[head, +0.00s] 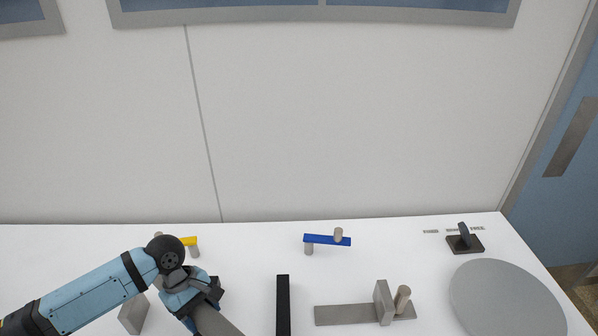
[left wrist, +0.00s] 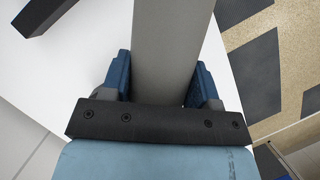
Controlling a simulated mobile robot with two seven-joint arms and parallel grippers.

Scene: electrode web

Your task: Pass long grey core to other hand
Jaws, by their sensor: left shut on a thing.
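The long grey core (left wrist: 167,45) is a straight grey bar. My left gripper (left wrist: 160,92) is shut on it, with one dark blue finger on each side. In the left wrist view the core runs away from the fingers past the top edge. In the head view my left gripper (head: 205,303) is at the lower left, over the white table. The core (head: 221,325) runs down to the right from it and leaves the picture at the bottom edge. Its far end is hidden in both views. My right gripper is not in view.
A black bar (head: 283,305) stands right of my left gripper. Beyond are a blue bar on pegs (head: 322,240), a yellow bar (head: 190,241), a grey plate with block and peg (head: 345,314), a grey disc (head: 505,300) and a dark stand (head: 464,243). A grey block (head: 133,315) is left.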

